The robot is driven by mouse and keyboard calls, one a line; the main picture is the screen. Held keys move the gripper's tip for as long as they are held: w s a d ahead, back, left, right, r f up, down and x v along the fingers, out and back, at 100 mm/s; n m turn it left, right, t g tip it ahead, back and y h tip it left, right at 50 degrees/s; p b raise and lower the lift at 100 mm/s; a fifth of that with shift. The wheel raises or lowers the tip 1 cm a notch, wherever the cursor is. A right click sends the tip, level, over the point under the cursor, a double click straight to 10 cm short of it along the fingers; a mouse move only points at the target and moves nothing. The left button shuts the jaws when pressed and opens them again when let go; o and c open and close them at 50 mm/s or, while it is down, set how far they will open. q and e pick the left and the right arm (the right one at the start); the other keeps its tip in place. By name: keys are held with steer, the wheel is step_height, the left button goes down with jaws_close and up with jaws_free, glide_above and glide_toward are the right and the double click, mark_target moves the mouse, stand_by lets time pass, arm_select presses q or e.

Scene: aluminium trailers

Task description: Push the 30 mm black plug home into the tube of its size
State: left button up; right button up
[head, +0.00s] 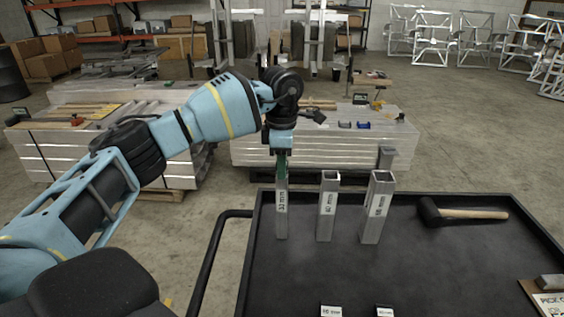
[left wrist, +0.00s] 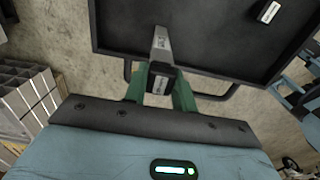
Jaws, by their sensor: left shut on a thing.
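My left gripper (head: 281,168), with green fingers, points straight down at the top of the leftmost upright aluminium tube (head: 281,212). This slim tube has a white size label that I read only roughly as 30 or 32 mm. In the left wrist view, the gripper (left wrist: 160,92) is shut on a black plug (left wrist: 161,72) with a pale label, between the green fingertips. The tube (left wrist: 160,43) shows just beyond the plug. The fingers hide the tube's mouth, so I cannot tell whether the plug is inside it. My right gripper is not in view.
Two wider open-topped tubes, a middle one (head: 327,208) and a right one (head: 376,212), stand close to the right on the black tray (head: 440,265). A mallet (head: 465,213) lies farther right. Two labelled pieces (head: 331,311) (head: 384,311) sit at the front.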

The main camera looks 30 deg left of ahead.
arm_select(q)
steer(key=shift+f, duration=0.35)
steer(key=o, duration=1)
steer(key=shift+f, duration=0.1)
steer(key=shift+r, duration=3.95)
steer(key=shift+f, duration=0.1)
